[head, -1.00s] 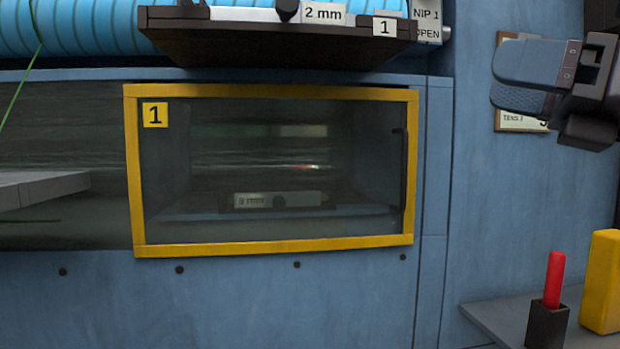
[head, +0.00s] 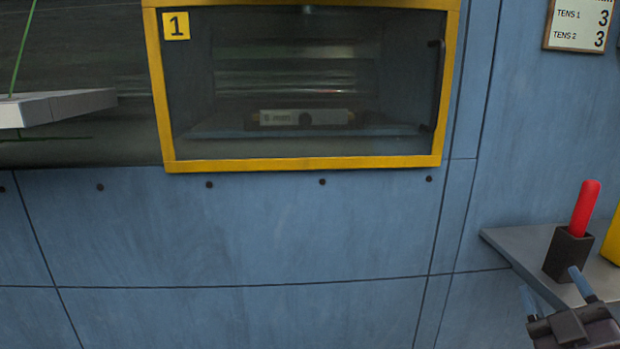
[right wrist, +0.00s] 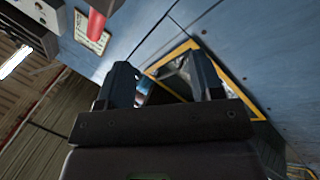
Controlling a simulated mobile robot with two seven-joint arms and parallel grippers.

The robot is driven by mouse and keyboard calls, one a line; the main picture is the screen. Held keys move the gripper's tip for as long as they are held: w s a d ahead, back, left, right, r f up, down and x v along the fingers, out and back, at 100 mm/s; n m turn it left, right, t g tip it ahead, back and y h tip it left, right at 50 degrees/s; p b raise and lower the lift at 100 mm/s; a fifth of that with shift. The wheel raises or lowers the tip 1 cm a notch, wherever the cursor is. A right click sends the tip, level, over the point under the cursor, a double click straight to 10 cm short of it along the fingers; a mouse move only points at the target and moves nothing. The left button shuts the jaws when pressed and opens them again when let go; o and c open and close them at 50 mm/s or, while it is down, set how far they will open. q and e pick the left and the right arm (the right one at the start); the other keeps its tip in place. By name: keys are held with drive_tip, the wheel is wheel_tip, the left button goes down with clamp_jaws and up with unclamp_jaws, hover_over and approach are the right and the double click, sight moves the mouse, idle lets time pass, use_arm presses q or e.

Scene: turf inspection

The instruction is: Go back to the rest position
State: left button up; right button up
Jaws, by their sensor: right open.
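My right gripper (head: 556,296) is low at the right edge of the head view, in front of and below the grey shelf. Its two blue-grey fingers stand apart with nothing between them. In the right wrist view the fingers (right wrist: 163,85) also show spread and empty, in front of the blue panel wall. My left gripper is not in view.
A yellow-framed window (head: 305,163) marked 1 is closed in the blue wall (head: 250,230). A red-handled tool (head: 585,208) stands in a dark holder (head: 567,254) on the grey shelf (head: 510,240), near my right gripper. A tension card (head: 578,24) hangs above. A pale slab (head: 70,106) juts in at left.

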drive_tip(key=s+f+m+g+h, duration=0.1)
drive_tip(key=s+f+m+g, duration=0.1)
drive_tip(key=s+f+g, duration=0.35)
drive_tip(key=s+d+f+m+g, duration=0.1)
drive_tip(key=s+f+m+g, duration=0.15)
drive_tip(key=f, duration=0.65)
drive_tip(key=s+f+m+g+h, duration=0.1)
drive_tip(key=s+f+g, duration=0.25)
drive_tip(key=f, duration=0.35)
drive_tip(key=s+a+f+m+g+y, duration=0.15)
drive_tip(key=s+a+f+g, duration=0.3)
drive_tip(key=s, duration=0.55)
drive_tip(key=s+a+f+g+y, duration=0.35)
drive_tip(key=s+f+g, duration=0.2)
drive_tip(key=s, duration=0.55)
drive_tip(key=w+a+t+p, duration=0.1)
drive_tip(key=w+t+p, duration=0.5)
drive_tip(key=w+t, duration=0.4)
drive_tip(key=shift+w+n+t+y+p, duration=0.3)
drive_tip(key=shift+w+n+t+p, duration=0.1)
drive_tip(key=shift+w, duration=0.4)
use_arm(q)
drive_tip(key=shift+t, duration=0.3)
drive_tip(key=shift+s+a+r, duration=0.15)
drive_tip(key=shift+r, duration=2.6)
use_arm(e)
drive_tip(key=shift+w+a, duration=0.1)
